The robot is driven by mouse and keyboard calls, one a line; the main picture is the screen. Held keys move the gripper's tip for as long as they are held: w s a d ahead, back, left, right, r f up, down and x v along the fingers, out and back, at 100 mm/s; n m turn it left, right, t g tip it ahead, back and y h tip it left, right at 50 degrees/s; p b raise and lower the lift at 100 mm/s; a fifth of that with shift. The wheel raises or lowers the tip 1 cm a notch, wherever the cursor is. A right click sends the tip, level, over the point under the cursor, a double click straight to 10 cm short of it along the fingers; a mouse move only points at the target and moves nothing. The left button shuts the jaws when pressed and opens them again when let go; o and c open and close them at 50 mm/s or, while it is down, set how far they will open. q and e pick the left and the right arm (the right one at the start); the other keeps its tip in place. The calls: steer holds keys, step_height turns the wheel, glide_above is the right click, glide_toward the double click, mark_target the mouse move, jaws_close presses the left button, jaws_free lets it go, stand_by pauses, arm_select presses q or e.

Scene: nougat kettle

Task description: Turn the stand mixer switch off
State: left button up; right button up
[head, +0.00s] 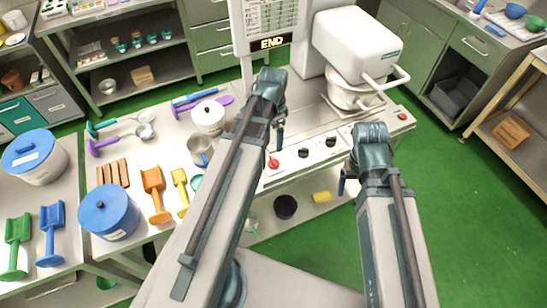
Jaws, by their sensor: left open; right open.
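The white stand mixer (355,45) stands at the back right of the worktable, with its bowl (352,96) under the head. On the panel along the table's front edge are a red knob (272,163), two black knobs (303,152) and, far right, a small red button (402,116). I cannot tell which one is the mixer's switch. My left gripper (280,136) points down above the panel, just behind the red knob, open and apparently empty. My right gripper (345,186) is open and empty in front of the table edge, right of the black knobs.
A white canister (208,117), a blue-lidded pot (109,212), scoops (155,193) and ladles (145,131) crowd the table's left part. Free green floor (470,215) lies to the right.

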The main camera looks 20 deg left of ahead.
mark_target(273, 160)
arm_select(q)
step_height(273, 160, down, 14)
steer(key=b, duration=1.3)
steer(key=shift+r, duration=0.25)
steer(key=c, duration=1.4)
